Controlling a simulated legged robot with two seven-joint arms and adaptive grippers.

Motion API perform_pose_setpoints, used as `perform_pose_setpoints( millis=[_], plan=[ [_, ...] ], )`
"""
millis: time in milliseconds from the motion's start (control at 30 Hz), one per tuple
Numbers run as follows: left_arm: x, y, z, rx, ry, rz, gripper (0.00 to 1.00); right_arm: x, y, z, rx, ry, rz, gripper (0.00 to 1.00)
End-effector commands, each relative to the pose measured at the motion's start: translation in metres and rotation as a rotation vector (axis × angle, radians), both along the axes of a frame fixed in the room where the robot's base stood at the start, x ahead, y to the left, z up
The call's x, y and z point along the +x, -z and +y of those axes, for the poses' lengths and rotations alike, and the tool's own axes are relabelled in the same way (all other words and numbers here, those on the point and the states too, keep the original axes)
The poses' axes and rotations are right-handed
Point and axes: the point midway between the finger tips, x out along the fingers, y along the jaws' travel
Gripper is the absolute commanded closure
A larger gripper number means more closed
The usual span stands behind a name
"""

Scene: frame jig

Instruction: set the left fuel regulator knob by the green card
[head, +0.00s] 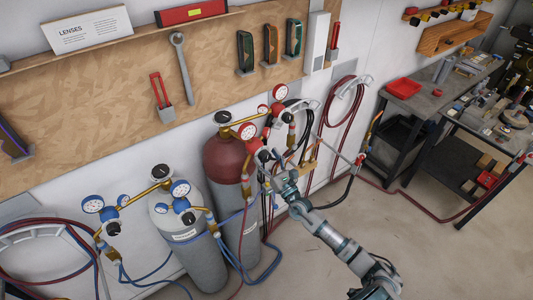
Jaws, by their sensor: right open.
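The left fuel regulator (247,131), with red-rimmed gauges and brass fittings, sits on the dark red cylinder (224,160). A black knob (223,117) shows on top of that cylinder. My right gripper (268,163) is open, just right of and below the red gauges, and it partly covers the regulator's lower front. I cannot tell whether its fingers touch the regulator or its knob. A second red-gauge regulator (281,92) stands just behind to the right. I cannot make out a green card. My left gripper is not in view.
A grey cylinder (190,245) with blue-gauge regulators (181,188) stands to the left. Red and blue hoses hang around the cylinders and lie on the floor. A wooden tool board (110,100) with a LENSES card (87,28) is behind.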

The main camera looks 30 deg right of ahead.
Motion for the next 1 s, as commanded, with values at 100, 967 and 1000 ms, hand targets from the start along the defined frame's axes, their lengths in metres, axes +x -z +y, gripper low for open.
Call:
perform_pose_setpoints(
  millis=[100, 967, 1000],
  plan=[
    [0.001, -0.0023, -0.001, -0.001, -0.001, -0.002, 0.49, 0.0063, -0.0031, 0.0014, 0.001, 0.0, 0.0, 0.32],
    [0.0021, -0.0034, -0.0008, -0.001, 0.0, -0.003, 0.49, 0.0075, -0.0023, -0.001, 0.036, 0.001, 0.003, 0.92],
    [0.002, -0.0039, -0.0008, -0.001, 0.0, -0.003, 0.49, 0.0074, -0.0024, -0.0011, 0.05, 0.001, 0.004, 0.92]
  ],
)
